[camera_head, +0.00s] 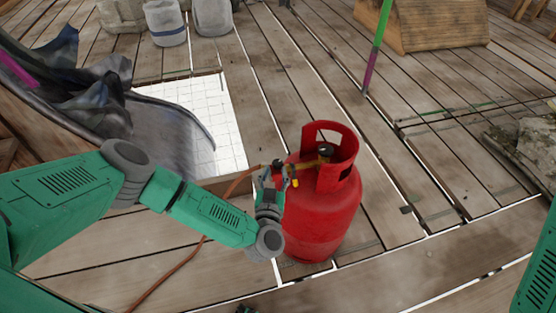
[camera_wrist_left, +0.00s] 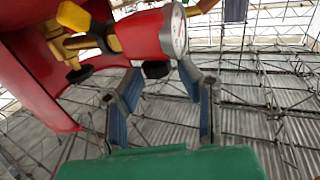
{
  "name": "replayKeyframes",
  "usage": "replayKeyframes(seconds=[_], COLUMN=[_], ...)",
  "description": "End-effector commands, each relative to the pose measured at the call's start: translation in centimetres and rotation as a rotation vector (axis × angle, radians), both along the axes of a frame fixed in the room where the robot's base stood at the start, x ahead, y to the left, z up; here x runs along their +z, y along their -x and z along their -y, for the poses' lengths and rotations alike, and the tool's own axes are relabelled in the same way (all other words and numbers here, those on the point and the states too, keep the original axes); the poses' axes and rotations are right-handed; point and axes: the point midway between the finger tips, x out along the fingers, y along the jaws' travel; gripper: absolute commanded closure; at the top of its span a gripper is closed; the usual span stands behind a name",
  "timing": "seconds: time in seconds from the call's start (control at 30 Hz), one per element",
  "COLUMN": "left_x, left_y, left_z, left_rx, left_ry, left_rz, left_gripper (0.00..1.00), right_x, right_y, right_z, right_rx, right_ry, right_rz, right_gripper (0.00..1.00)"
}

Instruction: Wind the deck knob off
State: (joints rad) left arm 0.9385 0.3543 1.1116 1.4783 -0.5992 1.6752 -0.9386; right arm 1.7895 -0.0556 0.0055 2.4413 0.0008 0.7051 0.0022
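A red gas bottle (camera_head: 322,215) stands upright on the deck, with a black valve knob (camera_head: 325,150) inside its collar. A brass and red regulator (camera_head: 284,171) with a yellow lever sits at the collar's left side. In the left wrist view the red regulator body (camera_wrist_left: 138,35) carries a round white gauge (camera_wrist_left: 178,31), and a small black knob (camera_wrist_left: 156,69) hangs below it. My left gripper (camera_head: 268,180) is beside the regulator; in its wrist view the fingers (camera_wrist_left: 162,105) are apart, with the small knob just beyond them. I see no contact.
An orange hose (camera_head: 205,240) runs from the regulator down across the planks. A white gridded opening (camera_head: 215,115) lies behind my left arm. A grey slide-like chute (camera_head: 165,125) is at left. A green and purple pole (camera_head: 377,50) and wooden block (camera_head: 440,25) stand behind.

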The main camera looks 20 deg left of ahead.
Motion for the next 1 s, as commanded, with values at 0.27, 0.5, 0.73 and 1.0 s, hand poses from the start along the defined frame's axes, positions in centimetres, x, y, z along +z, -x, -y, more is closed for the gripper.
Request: replayKeyframes(seconds=[0.27, 0.5, 0.73, 1.0], left_x=[-0.2, -0.1, 0.1, 0.0], left_y=[-4.6, -5.9, -5.9, -5.9], left_z=[-1.0, -1.3, -1.1, -1.1], left_rx=[0.001, -0.002, -0.002, -0.004], left_ry=[0.003, 0.004, 0.002, 0.004], left_rz=[0.002, 0.000, -0.001, 0.000], left_gripper=[0.68, 0.68, 0.68, 1.00], right_x=[-1.8, -2.0, -2.0, -2.0], right_y=[0.0, 0.0, 0.0, 0.0], right_z=[0.1, 0.1, 0.0, 0.1], right_rx=[-0.001, -0.001, -0.001, -0.001], right_ry=[0.001, 0.001, 0.001, 0.001], right_rz=[0.000, 0.000, 0.001, 0.000], right_gripper=[0.39, 0.39, 0.39, 0.39])
